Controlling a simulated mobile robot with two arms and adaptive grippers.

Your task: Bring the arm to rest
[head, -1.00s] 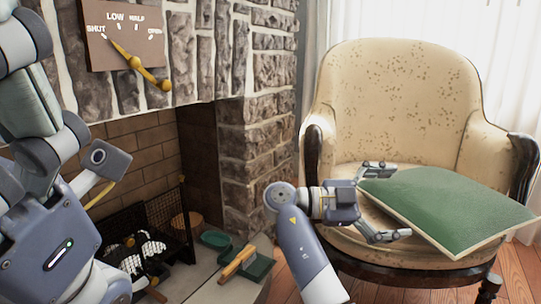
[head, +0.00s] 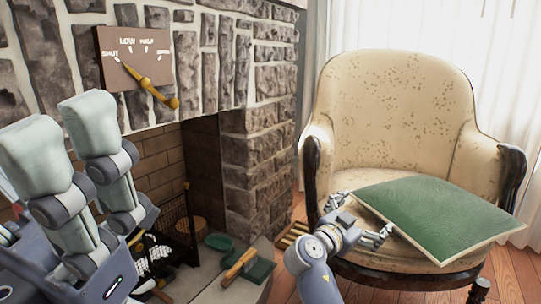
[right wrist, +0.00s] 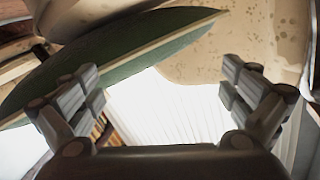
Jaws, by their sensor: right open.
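My right gripper (head: 366,214) is open and empty in the head view, in front of the armchair's left side and at the left corner of the green cushion-like slab (head: 435,215). I cannot tell if it touches the slab. In the right wrist view its two fingers (right wrist: 168,98) stand wide apart with nothing between them; the slab (right wrist: 120,55) and the armchair's cream fabric show beyond. My left gripper (head: 65,140) is large and close at the left edge of the head view. Its two pale-tipped fingers point up with a gap between them and nothing seen in it.
The cream armchair (head: 395,110) bears the slab. At left is the stone fireplace (head: 265,85) with a dial plate (head: 134,60) and yellow pointer (head: 150,88). A wood-handled brush (head: 240,265) and green dustpan (head: 261,272) lie on the hearth. White curtains hang at the back.

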